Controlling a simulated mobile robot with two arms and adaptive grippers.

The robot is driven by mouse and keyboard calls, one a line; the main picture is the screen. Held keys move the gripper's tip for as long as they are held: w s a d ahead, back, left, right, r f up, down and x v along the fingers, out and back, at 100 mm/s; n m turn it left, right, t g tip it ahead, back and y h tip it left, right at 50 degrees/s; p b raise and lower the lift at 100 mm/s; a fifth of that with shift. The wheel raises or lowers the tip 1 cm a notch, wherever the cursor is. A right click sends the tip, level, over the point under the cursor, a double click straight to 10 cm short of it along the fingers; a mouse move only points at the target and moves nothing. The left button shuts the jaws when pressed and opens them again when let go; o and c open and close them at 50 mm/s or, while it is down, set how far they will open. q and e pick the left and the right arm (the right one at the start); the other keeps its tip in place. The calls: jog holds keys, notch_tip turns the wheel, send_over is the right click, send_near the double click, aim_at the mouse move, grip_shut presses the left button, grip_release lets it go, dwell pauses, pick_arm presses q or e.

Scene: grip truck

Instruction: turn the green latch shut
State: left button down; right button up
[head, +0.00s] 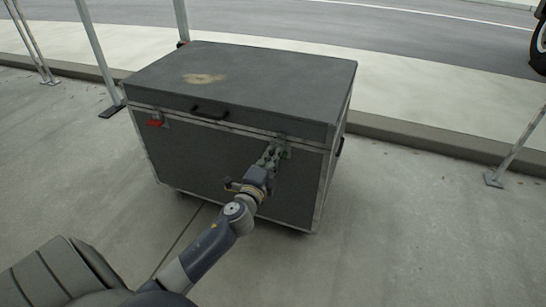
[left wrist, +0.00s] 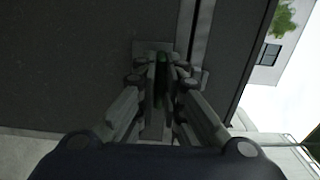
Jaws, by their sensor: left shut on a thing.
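A large grey flight case (head: 225,165) stands on the pavement with its lid down. The green latch (left wrist: 160,85) is at the right of the case's front face, near the lid seam; in the head view my gripper mostly covers it. My left gripper (head: 275,150) reaches the case front there. In the left wrist view its fingers (left wrist: 162,75) are closed on the green latch. Whether the latch is turned shut cannot be told. A red latch (head: 156,121) sits at the left of the same seam. My right gripper is not in view.
A black handle (head: 210,112) is on the lid's front edge, and another (head: 340,147) is on the case's right side. Metal posts (head: 97,55) stand at the left and another post (head: 515,150) at the right. A kerb (head: 430,135) runs behind the case. The pavement in front and to the right is clear.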

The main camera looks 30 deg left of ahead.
pick_arm(q)
jog(key=c, duration=1.7)
grip_release()
jog(key=v, duration=1.2)
jog(key=shift+f, duration=0.1)
